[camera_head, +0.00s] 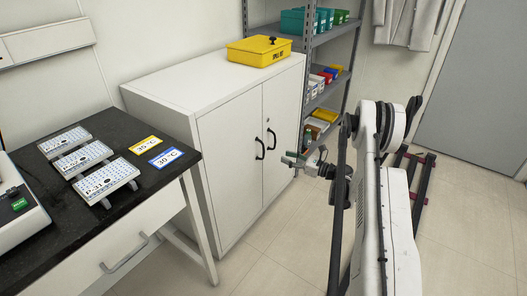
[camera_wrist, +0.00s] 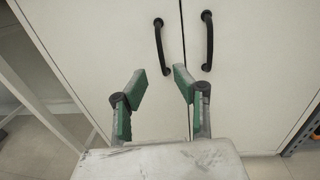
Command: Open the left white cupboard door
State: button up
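The white cupboard (camera_head: 160,90) stands against the wall with both doors shut. Its left door (camera_head: 229,160) has a black vertical handle (camera_head: 260,149), and the right door (camera_head: 283,110) has a matching one (camera_head: 272,139). In the wrist view the left handle (camera_wrist: 163,47) and right handle (camera_wrist: 207,41) show near the top, either side of the door seam. My gripper (camera_head: 297,160) is in front of the doors, right of the handles in the head view. In the wrist view its green-padded fingers (camera_wrist: 160,84) are apart with nothing between them, below the handles and not touching them.
A yellow box (camera_head: 259,51) sits on the cupboard. A dark bench (camera_head: 110,205) with white racks (camera_head: 83,158) and two labelled cards (camera_head: 146,145) stands at the left. A grey shelf unit (camera_head: 325,85) stands right of the cupboard. The floor (camera_head: 270,270) before the doors is clear.

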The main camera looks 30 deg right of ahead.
jog(key=b+x, duration=0.3)
jog(key=x, duration=0.9)
jog(key=shift+w+a, duration=0.1)
grip_shut()
